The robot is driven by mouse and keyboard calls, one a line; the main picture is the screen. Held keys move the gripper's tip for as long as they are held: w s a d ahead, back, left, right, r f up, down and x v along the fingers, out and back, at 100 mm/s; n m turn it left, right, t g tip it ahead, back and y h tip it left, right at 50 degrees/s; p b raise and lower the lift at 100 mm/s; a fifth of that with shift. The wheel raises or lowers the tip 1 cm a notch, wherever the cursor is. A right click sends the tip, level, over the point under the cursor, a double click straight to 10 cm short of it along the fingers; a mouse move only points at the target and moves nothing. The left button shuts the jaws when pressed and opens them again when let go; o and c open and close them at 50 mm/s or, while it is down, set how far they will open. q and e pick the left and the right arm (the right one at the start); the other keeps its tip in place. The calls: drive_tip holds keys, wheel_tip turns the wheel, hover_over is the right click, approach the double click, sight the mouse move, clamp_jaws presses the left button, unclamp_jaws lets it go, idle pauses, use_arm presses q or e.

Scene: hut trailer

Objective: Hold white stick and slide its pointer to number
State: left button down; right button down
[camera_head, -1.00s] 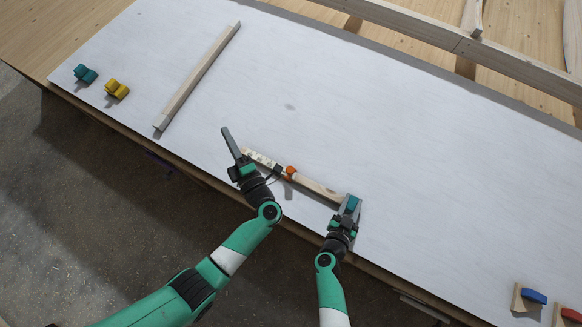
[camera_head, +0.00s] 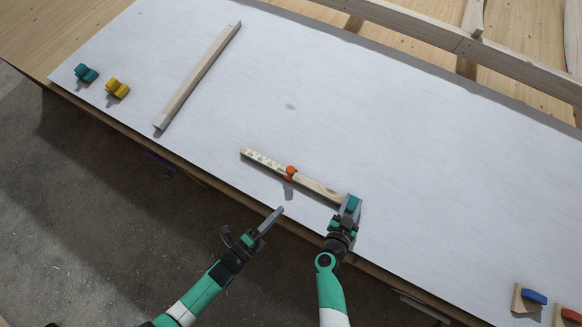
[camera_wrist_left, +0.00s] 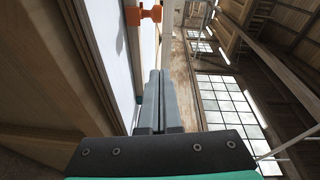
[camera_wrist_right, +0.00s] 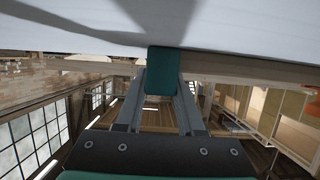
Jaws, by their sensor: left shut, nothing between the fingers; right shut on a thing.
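The stick (camera_head: 318,188) lies at a slant near the table's front edge, with a pale numbered strip (camera_head: 263,159) at its left part. An orange pointer (camera_head: 291,171) sits on the stick at the right end of the strip; orange also shows in the left wrist view (camera_wrist_left: 143,13). My right gripper (camera_head: 350,206) is shut on the teal block (camera_head: 353,203) at the stick's right end; the teal block fills the gap between its fingers in the right wrist view (camera_wrist_right: 162,72). My left gripper (camera_head: 276,215) is shut and empty, apart from the stick, near the table edge.
A long wooden bar (camera_head: 198,76) lies at the left of the white table (camera_head: 400,130). Teal (camera_head: 86,73) and yellow (camera_head: 117,88) pieces lie at the far left. Blue (camera_head: 533,296) and red (camera_head: 572,314) pieces lie at the right. The table's middle is clear.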

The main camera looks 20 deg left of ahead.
sight(291, 173)
use_arm(q)
drive_tip(key=x, duration=0.9)
drive_tip(key=shift+w+r, duration=0.1)
drive_tip(key=shift+w, duration=0.25)
drive_tip(key=a, duration=0.1)
drive_tip(key=w+a, duration=0.1)
drive_tip(key=a, duration=0.1)
drive_tip(key=shift+w+f, duration=0.3)
drive_tip(key=shift+w, duration=0.1)
drive_tip(key=shift+w+a, duration=0.15)
drive_tip(key=shift+a, duration=0.05)
drive_tip(key=a, duration=0.4)
drive_tip(key=shift+w+a, duration=0.1)
